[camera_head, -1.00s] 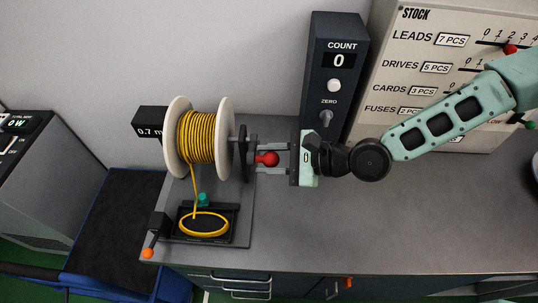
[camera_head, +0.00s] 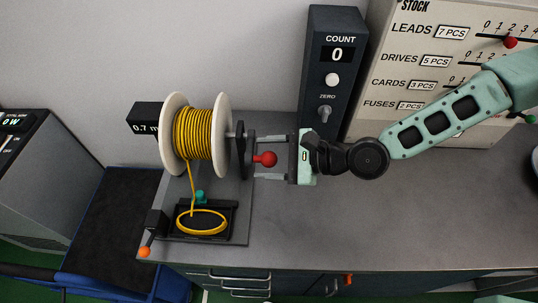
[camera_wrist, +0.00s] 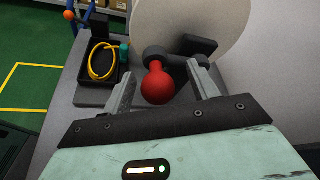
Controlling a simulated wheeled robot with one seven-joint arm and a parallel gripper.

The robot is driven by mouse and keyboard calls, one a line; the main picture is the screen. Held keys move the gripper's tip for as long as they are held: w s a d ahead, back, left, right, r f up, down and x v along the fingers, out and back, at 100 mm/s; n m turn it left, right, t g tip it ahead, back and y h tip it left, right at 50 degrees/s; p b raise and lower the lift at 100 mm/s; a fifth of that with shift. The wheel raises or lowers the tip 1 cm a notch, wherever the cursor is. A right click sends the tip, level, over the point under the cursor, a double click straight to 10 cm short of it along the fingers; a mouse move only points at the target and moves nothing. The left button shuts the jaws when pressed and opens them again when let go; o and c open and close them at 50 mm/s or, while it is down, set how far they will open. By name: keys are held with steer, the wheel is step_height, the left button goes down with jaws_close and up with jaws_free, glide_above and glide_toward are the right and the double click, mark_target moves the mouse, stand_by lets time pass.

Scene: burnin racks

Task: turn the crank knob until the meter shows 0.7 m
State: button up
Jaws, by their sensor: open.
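The red crank knob (camera_head: 265,159) sticks out from the black crank arm (camera_head: 243,150) at the right side of the spool of yellow cable (camera_head: 201,134). My gripper (camera_head: 266,158) is open, with its fingers on either side of the knob. In the wrist view the red knob (camera_wrist: 157,83) sits between the two fingertips, with space visible beside it. The black meter (camera_head: 145,117) left of the spool reads "0.7 m", its right edge partly covered by the spool flange. Yellow cable runs down from the spool to a coil (camera_head: 202,222) in a black tray (camera_head: 229,233).
A dark counter box (camera_head: 334,85) showing 0 stands behind my gripper. A stock board (camera_head: 405,60) stands at the back right. An orange-tipped lever (camera_head: 145,252) is at the bench's front left. The grey bench top (camera_head: 340,225) is clear in front of my arm.

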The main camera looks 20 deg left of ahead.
steer(key=shift+s, duration=0.1)
steer(key=b+v, duration=0.4)
steer(key=v, duration=1.3)
steer(key=shift+d+b, duration=0.2)
steer(key=shift+b, duration=0.15)
steer(key=s+d+f+n+g+h+b, duration=0.3)
steer(key=s+d+f+n+h, duration=0.3)
steer(key=s+f+n+h, duration=0.3)
steer(key=s+d+r+n+t+h+b, duration=0.1)
steer(key=r+n+h, duration=0.1)
steer(key=r+n, duration=0.2)
steer(key=s+d+r+n+t+h+b, duration=0.1)
steer(key=s+r+n+t+h, duration=0.1)
steer(key=r+n, duration=0.3)
steer(key=shift+s+d+r+n+h, duration=0.3)
steer(key=shift+n, duration=0.3)
